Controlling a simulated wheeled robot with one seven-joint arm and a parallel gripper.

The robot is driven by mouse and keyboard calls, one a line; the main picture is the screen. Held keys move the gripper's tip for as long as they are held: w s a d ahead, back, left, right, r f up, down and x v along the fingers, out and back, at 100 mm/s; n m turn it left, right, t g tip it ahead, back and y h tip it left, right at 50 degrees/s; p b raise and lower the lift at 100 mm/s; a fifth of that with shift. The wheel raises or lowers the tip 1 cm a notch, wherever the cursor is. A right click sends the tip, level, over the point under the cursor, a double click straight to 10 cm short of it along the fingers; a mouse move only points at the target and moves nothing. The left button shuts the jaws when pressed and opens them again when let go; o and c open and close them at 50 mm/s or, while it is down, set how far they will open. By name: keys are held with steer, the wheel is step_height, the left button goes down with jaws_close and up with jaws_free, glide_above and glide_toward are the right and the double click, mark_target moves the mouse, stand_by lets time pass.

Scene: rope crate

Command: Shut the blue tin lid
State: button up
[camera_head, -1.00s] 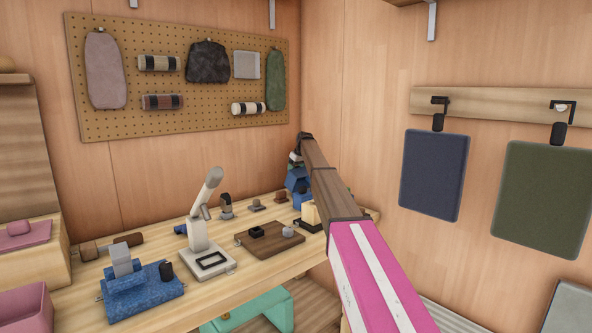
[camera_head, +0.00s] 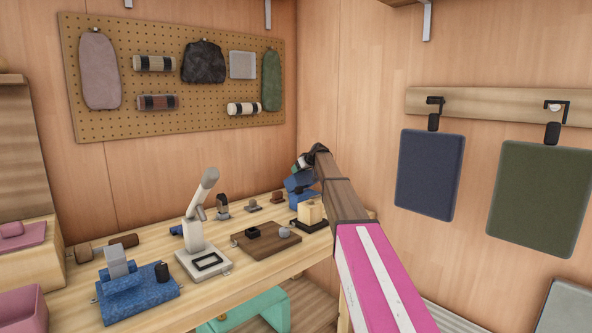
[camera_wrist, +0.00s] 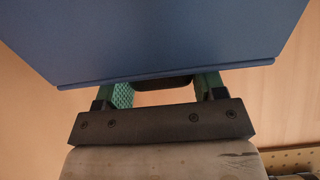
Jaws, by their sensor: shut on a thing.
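The blue tin (camera_head: 299,197) stands at the far right end of the bench in the head view, partly hidden by my arm. Its blue lid (camera_head: 297,181) looks raised and tilted above the body. My gripper (camera_head: 301,163) is at the lid, at the end of my brown and pink arm. In the wrist view the lid (camera_wrist: 170,40) fills the top of the picture as a broad blue panel. My gripper (camera_wrist: 163,86) has its green fingers behind the lid's near edge, around a dark piece under it. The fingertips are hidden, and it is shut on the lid.
A cream block (camera_head: 310,212) on a dark base stands just in front of the tin. A brown board (camera_head: 266,240), a grey lever device (camera_head: 200,240) and a blue fixture (camera_head: 135,290) stand further left on the bench (camera_head: 75,312). The wall is close on the right.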

mark_target(304, 172)
steer(key=s+d+t, duration=0.1)
steer(key=s+d+f+t+y, duration=0.1)
steer(key=shift+s+y, duration=0.3)
steer(key=shift+s, duration=0.1)
steer(key=shift+s+d+f, duration=0.5)
steer(key=shift+s, duration=0.25)
steer(key=shift+s+d+f, duration=0.5)
steer(key=shift+s, duration=0.2)
steer(key=o, duration=1.3)
steer(key=shift+w, duration=0.1)
steer(key=shift+r, duration=0.35)
steer(key=r, duration=0.4)
steer(key=shift+s+a, duration=0.25)
steer(key=shift+a, duration=0.05)
steer(key=s+a+r, duration=0.1)
steer(key=a+r, duration=0.1)
steer(key=a, duration=0.1)
steer(key=s+a+r, duration=0.2)
steer(key=a, duration=0.1)
steer(key=s+a+r, duration=0.2)
steer(key=a, duration=0.1)
steer(key=shift+s+a+r, duration=0.2)
steer(key=shift+s+r, duration=0.05)
steer(key=shift+r, duration=0.1)
